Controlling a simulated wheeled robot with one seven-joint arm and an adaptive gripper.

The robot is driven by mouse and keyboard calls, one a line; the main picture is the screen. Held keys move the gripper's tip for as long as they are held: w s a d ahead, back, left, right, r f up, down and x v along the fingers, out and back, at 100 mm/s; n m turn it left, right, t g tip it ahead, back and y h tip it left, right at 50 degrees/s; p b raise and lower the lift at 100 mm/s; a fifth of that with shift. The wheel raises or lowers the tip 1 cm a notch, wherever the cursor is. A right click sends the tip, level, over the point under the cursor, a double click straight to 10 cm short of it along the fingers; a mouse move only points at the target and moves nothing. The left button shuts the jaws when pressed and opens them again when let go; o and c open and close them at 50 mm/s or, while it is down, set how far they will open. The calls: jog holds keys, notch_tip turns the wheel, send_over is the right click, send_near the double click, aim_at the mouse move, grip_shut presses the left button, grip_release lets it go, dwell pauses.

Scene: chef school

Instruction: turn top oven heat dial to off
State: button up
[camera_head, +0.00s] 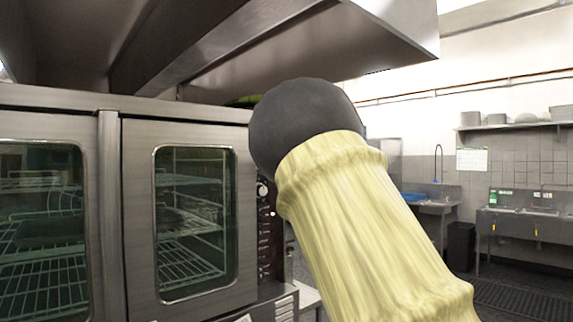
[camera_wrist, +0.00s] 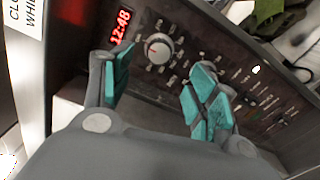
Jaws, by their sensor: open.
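The top oven (camera_head: 135,200) stands on the left in the head view, with two glass doors and wire racks inside. Its dark control panel (camera_head: 265,225) shows only as a narrow strip, partly hidden by my arm. In the wrist view a round silver dial (camera_wrist: 159,48) with printed marks around it sits on the panel, beside a red clock display reading 12:48 (camera_wrist: 120,27). My gripper (camera_wrist: 162,85) is open, its teal-padded fingers apart. The dial shows between and beyond the fingertips, nearer the left finger. I cannot tell the exact gap, and nothing is held.
Small switches and lights (camera_wrist: 262,95) run along the panel to the right of the dial. A steel hood (camera_head: 250,45) hangs above the oven. Sinks (camera_head: 520,215) and a shelf with plates stand at the far right, with open floor before them.

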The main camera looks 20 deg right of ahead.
jog(key=shift+v, duration=1.3)
